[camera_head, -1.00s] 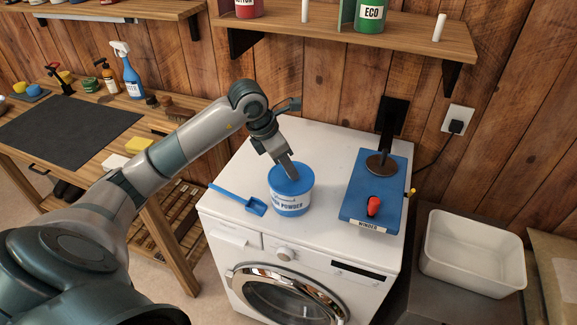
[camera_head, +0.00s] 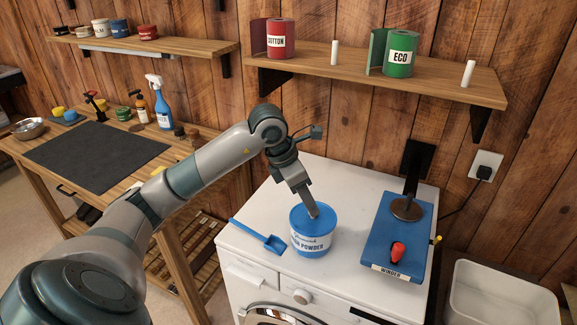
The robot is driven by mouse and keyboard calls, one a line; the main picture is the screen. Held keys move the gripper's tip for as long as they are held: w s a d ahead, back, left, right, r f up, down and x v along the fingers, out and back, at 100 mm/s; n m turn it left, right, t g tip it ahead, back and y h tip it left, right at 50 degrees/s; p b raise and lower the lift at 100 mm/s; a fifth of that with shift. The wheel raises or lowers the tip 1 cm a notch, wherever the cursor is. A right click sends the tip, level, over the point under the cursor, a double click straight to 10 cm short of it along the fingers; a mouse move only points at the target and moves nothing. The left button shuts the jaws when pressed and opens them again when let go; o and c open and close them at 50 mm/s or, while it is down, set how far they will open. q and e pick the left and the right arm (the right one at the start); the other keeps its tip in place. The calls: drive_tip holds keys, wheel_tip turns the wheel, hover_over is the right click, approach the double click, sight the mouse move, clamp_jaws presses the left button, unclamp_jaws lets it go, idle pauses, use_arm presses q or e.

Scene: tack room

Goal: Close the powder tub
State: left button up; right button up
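The powder tub (camera_head: 312,245) stands upright on the white washing machine, its label partly reading "POWDER". Its top (camera_head: 300,217) is blue; I cannot tell from here whether the lid is fully pressed down. My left gripper (camera_head: 313,210) points down onto the top of the tub, with its tips at or just above the blue surface. The fingers show as one narrow shape, so their opening is hidden. My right gripper is not in view.
A blue scoop (camera_head: 272,243) lies left of the tub. A blue winder board (camera_head: 395,248) with a red knob lies to the right. A shelf (camera_head: 440,85) with cotton and eco rolls hangs above. A white bin (camera_head: 495,295) is at lower right.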

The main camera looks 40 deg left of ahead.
use_arm(q)
drive_tip(key=b+v, duration=0.2)
drive_tip(key=v, duration=1.1)
drive_tip(key=shift+r+b, duration=0.3)
drive_tip(key=shift+b, duration=0.05)
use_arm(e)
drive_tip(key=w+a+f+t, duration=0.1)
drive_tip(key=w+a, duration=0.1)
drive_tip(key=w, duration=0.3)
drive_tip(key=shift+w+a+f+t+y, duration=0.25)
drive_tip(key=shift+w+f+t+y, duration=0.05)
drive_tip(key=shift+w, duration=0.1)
use_arm(q)
drive_tip(key=shift+s+a, duration=0.15)
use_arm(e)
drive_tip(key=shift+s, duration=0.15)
use_arm(q)
wheel_tip(320, 180, up, 6)
drive_tip(key=p, duration=0.4)
drive_tip(key=shift+p, duration=0.3)
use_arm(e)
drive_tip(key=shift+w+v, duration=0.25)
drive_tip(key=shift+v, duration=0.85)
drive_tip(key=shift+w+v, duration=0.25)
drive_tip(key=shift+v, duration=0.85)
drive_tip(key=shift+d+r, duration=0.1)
